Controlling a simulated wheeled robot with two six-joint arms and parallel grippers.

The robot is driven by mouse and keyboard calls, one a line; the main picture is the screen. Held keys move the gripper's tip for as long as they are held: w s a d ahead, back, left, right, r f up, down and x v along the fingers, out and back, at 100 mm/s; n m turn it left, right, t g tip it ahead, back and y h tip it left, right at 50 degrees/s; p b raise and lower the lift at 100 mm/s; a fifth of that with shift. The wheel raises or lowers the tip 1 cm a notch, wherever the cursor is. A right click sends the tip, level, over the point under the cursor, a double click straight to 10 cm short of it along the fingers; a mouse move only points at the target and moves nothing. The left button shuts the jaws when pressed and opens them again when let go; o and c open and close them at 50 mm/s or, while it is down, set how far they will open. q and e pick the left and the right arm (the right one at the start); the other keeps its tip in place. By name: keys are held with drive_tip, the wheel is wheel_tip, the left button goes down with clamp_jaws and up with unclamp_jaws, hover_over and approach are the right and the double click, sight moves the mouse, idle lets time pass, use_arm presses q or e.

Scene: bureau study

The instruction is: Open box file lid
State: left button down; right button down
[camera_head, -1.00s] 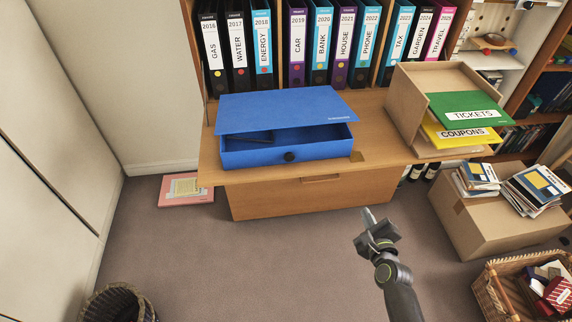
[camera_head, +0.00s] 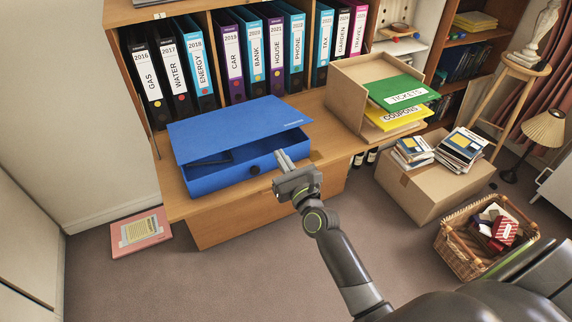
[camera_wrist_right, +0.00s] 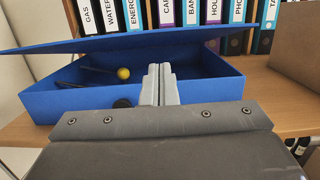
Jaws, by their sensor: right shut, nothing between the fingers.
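The blue box file (camera_head: 222,179) lies on the wooden desk, and its lid (camera_head: 238,127) is partly raised, tilted, with a gap along the front. A dark round knob (camera_head: 254,170) is on its front wall. My right gripper (camera_head: 281,156) is shut and empty, its fingertips close to the box's front right; I cannot tell if they touch. In the right wrist view the fingers (camera_wrist_right: 160,72) stand before the open gap under the lid (camera_wrist_right: 190,36). A yellow ball-shaped thing (camera_wrist_right: 123,73) and dark items show inside the box. My left gripper is not in view.
A row of labelled binders (camera_head: 232,60) stands behind the box. A wooden tray (camera_head: 345,104) with green and yellow folders is to the right. A cardboard box (camera_head: 419,190) and a wicker basket (camera_head: 462,251) are on the floor. A pink folder (camera_head: 141,232) lies on the floor at left.

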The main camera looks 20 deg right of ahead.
drive_tip(key=w, duration=0.2)
drive_tip(key=shift+w+a+r, duration=0.1)
drive_tip(key=shift+w+r, duration=0.15)
drive_tip(key=shift+w, duration=0.1)
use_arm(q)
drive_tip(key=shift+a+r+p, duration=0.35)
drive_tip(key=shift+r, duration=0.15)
use_arm(e)
drive_tip(key=shift+w+r, duration=0.1)
drive_tip(key=shift+w, duration=1)
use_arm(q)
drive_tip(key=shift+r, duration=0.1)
use_arm(e)
drive_tip(key=shift+r, duration=0.1)
